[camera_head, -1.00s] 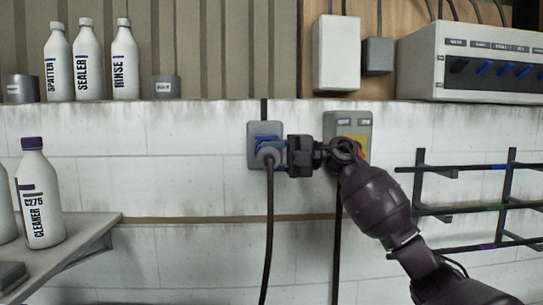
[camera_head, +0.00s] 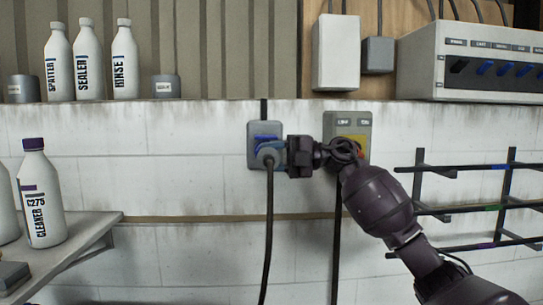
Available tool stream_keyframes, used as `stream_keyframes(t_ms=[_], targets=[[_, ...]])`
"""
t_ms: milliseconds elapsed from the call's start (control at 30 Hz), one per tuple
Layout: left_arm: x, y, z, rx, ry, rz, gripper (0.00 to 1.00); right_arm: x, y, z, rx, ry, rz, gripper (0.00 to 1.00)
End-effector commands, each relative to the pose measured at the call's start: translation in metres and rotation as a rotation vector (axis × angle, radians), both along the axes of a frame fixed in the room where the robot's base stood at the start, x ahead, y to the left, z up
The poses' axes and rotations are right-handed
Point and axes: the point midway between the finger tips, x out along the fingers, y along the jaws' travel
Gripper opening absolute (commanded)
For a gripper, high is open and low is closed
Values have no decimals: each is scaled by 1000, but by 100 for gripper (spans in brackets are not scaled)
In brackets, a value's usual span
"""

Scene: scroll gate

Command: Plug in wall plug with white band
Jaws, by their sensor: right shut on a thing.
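A grey wall plug (camera_head: 268,153) with a black cable (camera_head: 269,235) hanging down sits at a grey socket box (camera_head: 255,160) with blue parts on the white block wall. I cannot make out a white band on the plug, nor whether it is fully seated. My right gripper (camera_head: 287,158) comes in from the right and is shut on the plug. Its fingers partly hide the plug's right side. My left gripper is not in view.
A grey and yellow switch box (camera_head: 361,133) is partly behind my right arm. A black rack (camera_head: 460,208) stands at the right. A shelf (camera_head: 70,250) with a cleaner bottle (camera_head: 41,200) is at the lower left. Bottles (camera_head: 88,65) line the ledge above.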

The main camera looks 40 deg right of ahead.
Motion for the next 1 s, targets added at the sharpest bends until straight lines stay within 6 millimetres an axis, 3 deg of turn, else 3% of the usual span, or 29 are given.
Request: stream_keyframes(t_ms=[967,1000], targets=[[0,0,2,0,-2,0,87,3,-3,1,1,-2,0,1],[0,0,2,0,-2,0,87,3,-3,1,1,-2,0,42]])
